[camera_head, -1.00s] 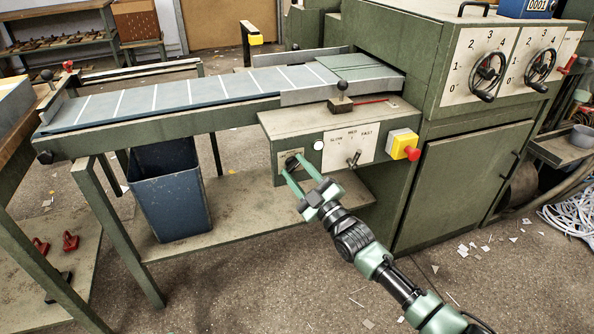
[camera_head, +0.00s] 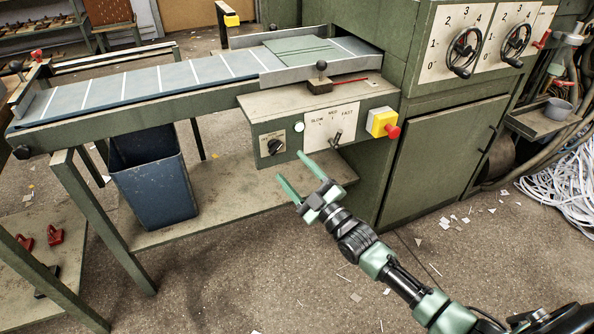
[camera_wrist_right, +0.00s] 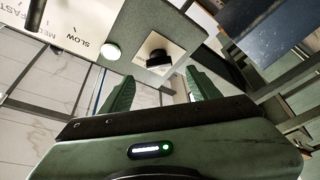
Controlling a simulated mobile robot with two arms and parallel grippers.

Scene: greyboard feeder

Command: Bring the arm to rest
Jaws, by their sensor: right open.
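My right gripper (camera_head: 296,172) is open and empty, in front of and below the control box (camera_head: 330,104) of the feeder. Its two green fingers point toward the box and stand apart from it. In the right wrist view the spread fingers (camera_wrist_right: 160,88) show with the black rotary knob (camera_wrist_right: 158,56) beyond and between them; nothing is between the fingertips. The knob also shows in the head view (camera_head: 274,146), turned on its small plate. My left gripper is not in view.
The box also carries a white button (camera_head: 299,127), a speed lever (camera_head: 336,138) and a red stop button (camera_head: 392,131). A belt conveyor (camera_head: 150,82) runs left, with a blue bin (camera_head: 152,180) beneath. A lower shelf (camera_head: 225,200) lies under the box. Open floor lies in front.

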